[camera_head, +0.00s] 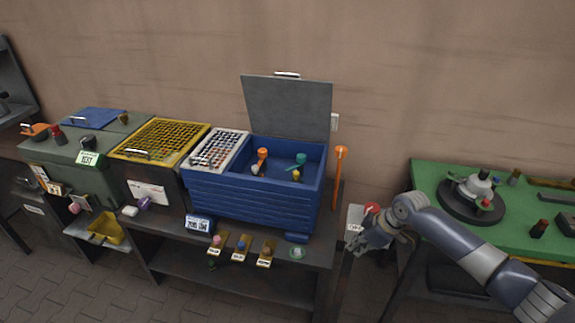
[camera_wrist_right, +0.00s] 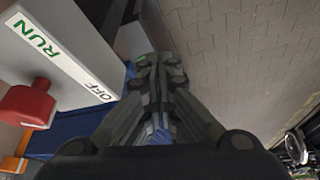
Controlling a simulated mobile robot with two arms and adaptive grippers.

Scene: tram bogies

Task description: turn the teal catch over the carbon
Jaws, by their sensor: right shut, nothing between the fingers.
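The teal catch (camera_head: 299,160) is inside the open blue bin (camera_head: 258,196), in its right part. A small yellowish piece (camera_head: 296,175) sits just below it; I cannot tell whether this is the carbon or how the catch lies over it. An orange catch (camera_head: 262,154) stands to the left in the same bin, with a pale piece at its foot. My right gripper (camera_head: 361,243) is shut and empty, to the right of the bin and lower than it. Its closed fingers (camera_wrist_right: 160,75) fill the middle of the right wrist view. My left gripper is not in view.
A switch box (camera_head: 355,216) with a red knob (camera_wrist_right: 28,104) and RUN/OFF lettering is close to my right gripper. An orange-topped post (camera_head: 339,165) stands right of the bin. The bin's grey lid (camera_head: 288,108) is raised. A green table (camera_head: 430,190) is at right.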

